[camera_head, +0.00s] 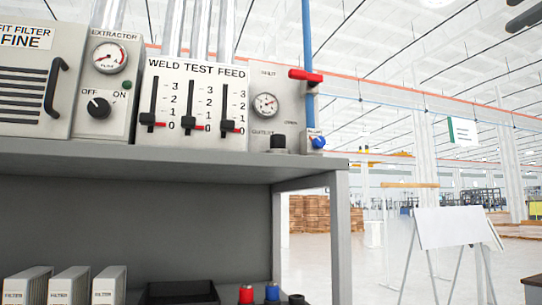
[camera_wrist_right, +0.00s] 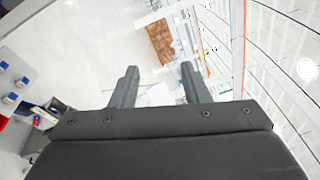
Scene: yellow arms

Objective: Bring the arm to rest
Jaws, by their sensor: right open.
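My right gripper (camera_wrist_right: 159,68) shows in the right wrist view. Its two dark grey fingers stand apart with nothing between them, so it is open and empty. The fingers point out over the pale floor, clear of any object. Neither of my arms nor grippers shows in the head view. My left gripper is out of sight in both views.
A grey shelf (camera_head: 200,163) carries the weld test feed panel (camera_head: 196,97), with three sliders, and the extractor panel (camera_head: 105,85). Filter boxes (camera_head: 68,286) and a black tray (camera_head: 180,292) sit below. A white board (camera_head: 452,228) stands right. Open floor lies beyond.

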